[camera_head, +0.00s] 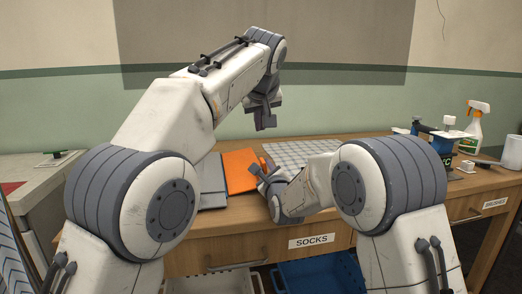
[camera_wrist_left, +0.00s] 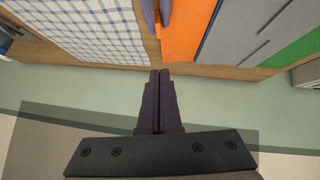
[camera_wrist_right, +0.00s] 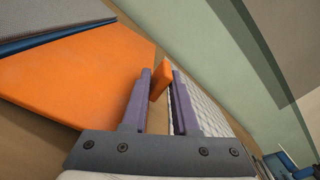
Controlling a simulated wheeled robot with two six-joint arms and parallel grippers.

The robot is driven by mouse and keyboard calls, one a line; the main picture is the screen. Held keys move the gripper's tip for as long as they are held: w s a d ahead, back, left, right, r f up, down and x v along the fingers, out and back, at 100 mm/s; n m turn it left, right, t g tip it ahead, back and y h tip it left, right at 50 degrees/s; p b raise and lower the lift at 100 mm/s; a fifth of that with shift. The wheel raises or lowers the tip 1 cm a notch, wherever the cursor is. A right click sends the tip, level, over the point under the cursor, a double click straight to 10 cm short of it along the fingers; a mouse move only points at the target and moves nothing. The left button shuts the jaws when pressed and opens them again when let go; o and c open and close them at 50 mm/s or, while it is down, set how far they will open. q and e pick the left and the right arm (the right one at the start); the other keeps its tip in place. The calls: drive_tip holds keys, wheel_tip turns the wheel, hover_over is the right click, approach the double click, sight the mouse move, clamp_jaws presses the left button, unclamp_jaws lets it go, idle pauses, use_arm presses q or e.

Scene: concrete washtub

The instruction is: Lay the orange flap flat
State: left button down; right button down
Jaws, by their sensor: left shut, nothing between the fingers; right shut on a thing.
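The orange flap (camera_head: 238,170) lies on the wooden worktop next to a grey panel; it looks flat and smooth in the right wrist view (camera_wrist_right: 85,72) and shows in the left wrist view (camera_wrist_left: 187,27). My right gripper (camera_head: 263,170) is low over the worktop at its right side, shut on a small orange piece (camera_wrist_right: 160,79). I cannot tell whether this piece joins the flap. My left gripper (camera_head: 264,124) is raised above and behind, shut and empty, its fingers together in its wrist view (camera_wrist_left: 159,76).
A checked cloth (camera_head: 300,152) lies right of the flap. The grey panel (camera_head: 210,178) is on its left. A spray bottle (camera_head: 473,125) and other items stand at the right end. The wall is close behind the worktop.

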drive_tip(key=shift+d+f, duration=0.15)
drive_tip(key=shift+d, duration=0.1)
use_arm(q)
hover_over(261, 158)
drive_tip(key=s, duration=0.4)
wheel_tip(261, 158, down, 7)
drive_tip(key=shift+w+f, duration=0.15)
drive_tip(key=shift+f, duration=0.75)
drive_tip(key=shift+w+f, duration=0.1)
drive_tip(key=shift+f, duration=0.8)
